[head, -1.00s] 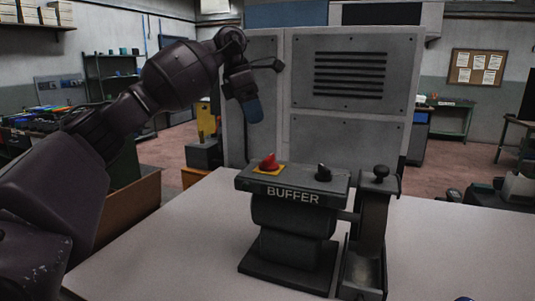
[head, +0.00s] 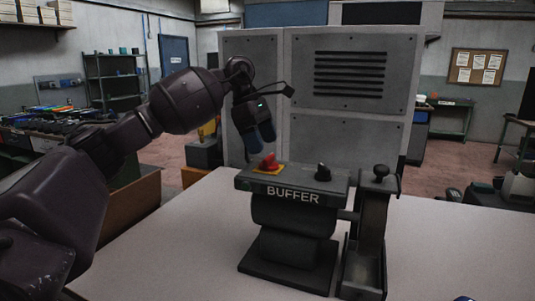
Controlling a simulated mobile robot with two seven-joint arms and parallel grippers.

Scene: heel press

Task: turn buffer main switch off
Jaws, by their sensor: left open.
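The buffer (head: 292,225) stands on the pale table, with "BUFFER" lettered on the front of its dark top box. A red rotary switch (head: 269,161) on a yellow plate sits on the left of the box top, its handle turned at a slant. A black knob (head: 323,172) sits to its right. My left gripper (head: 260,146) hangs just above and slightly left of the red switch, fingers pointing down, open and empty. Whether a finger touches the switch cannot be told. My right gripper is out of view.
A dark upright holder with a black ball knob (head: 381,171) stands close to the buffer's right side. A large grey cabinet (head: 350,85) rises behind the table. The white table (head: 180,250) is clear left of the buffer.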

